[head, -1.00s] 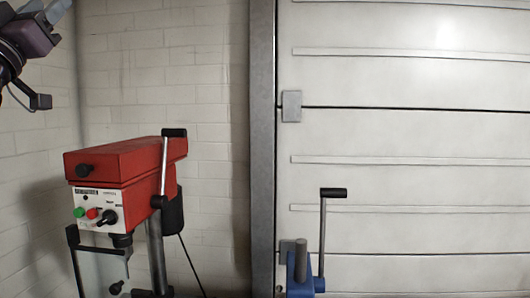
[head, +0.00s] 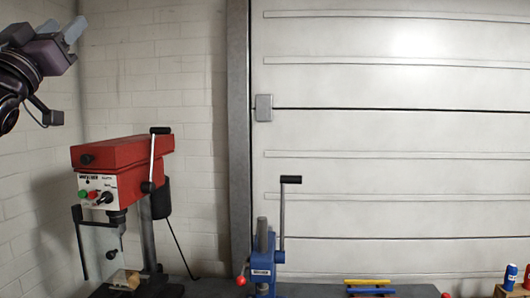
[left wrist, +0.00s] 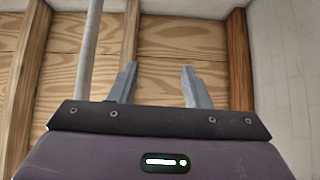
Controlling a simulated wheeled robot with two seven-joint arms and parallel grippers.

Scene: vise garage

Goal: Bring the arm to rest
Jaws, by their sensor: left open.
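My left gripper (head: 60,30) is raised at the upper left of the head view, in the air beside the white brick wall. In the left wrist view its two grey fingers (left wrist: 160,88) stand apart with nothing between them. Wooden boards and beams (left wrist: 180,40) show beyond the fingers. My right gripper is in neither view.
A red drill press (head: 120,155) stands below and right of my left gripper. Screwdrivers (head: 368,284) and a blue can (head: 510,276) are at the right. A garage door (head: 390,130) is behind.

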